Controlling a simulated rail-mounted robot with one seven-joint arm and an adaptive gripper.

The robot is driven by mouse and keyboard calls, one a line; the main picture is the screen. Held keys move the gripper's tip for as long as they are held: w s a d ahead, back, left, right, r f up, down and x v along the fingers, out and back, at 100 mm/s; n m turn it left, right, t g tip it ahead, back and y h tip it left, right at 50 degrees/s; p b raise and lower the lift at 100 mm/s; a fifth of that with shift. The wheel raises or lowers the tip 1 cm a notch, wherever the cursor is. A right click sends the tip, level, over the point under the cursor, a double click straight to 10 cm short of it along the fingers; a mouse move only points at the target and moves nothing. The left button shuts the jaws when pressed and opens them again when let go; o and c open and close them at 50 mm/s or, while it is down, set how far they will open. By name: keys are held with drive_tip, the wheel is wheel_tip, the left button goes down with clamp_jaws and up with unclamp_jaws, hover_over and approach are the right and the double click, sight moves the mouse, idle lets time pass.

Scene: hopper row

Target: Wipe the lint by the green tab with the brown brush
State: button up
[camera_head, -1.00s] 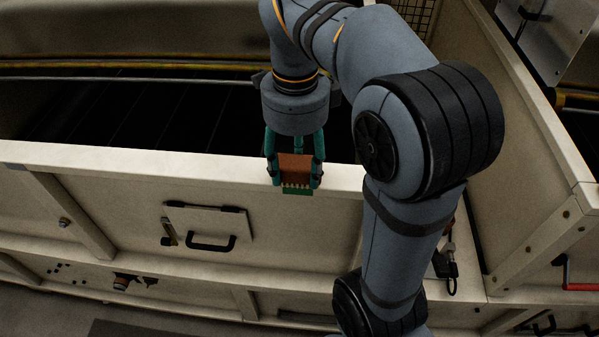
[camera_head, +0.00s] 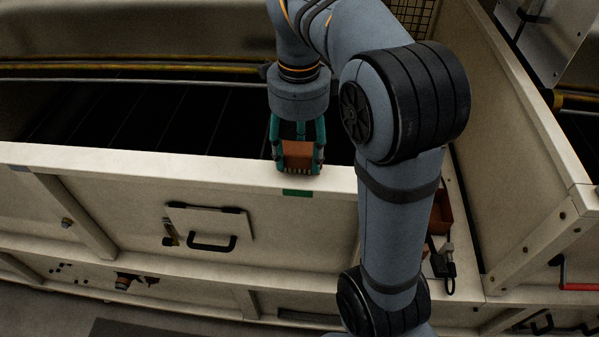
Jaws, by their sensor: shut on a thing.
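My gripper (camera_head: 298,160) has its teal fingers shut on the brown brush (camera_head: 298,153). The brush hangs with its pale bristles (camera_head: 298,170) downward, at the top ledge of the cream hopper wall. I cannot tell whether the bristles touch the ledge. The green tab (camera_head: 297,192) is on the front of the wall, just below the brush. No lint can be made out by the tab; the brush and gripper cover part of the ledge there.
The cream ledge (camera_head: 130,161) runs across the hopper front, with the dark hopper inside (camera_head: 190,115) behind it. A hatch with a black handle (camera_head: 212,243) is on the wall below. A reddish-brown open box (camera_head: 442,212) stands right of my arm. A tall cream side wall (camera_head: 530,130) closes the right.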

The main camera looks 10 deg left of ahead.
drive_tip(key=shift+s+f+b, duration=0.15)
drive_tip(key=shift+s+b, duration=0.25)
drive_tip(key=shift+s, duration=0.1)
drive_tip(key=shift+s+d+b, duration=0.15)
drive_tip(key=shift+s+b, duration=0.5)
drive_tip(key=shift+s, duration=1.15)
drive_tip(key=shift+r+p, duration=0.75)
drive_tip(key=shift+r, duration=0.1)
drive_tip(key=shift+p, duration=0.55)
drive_tip(key=shift+f, duration=0.15)
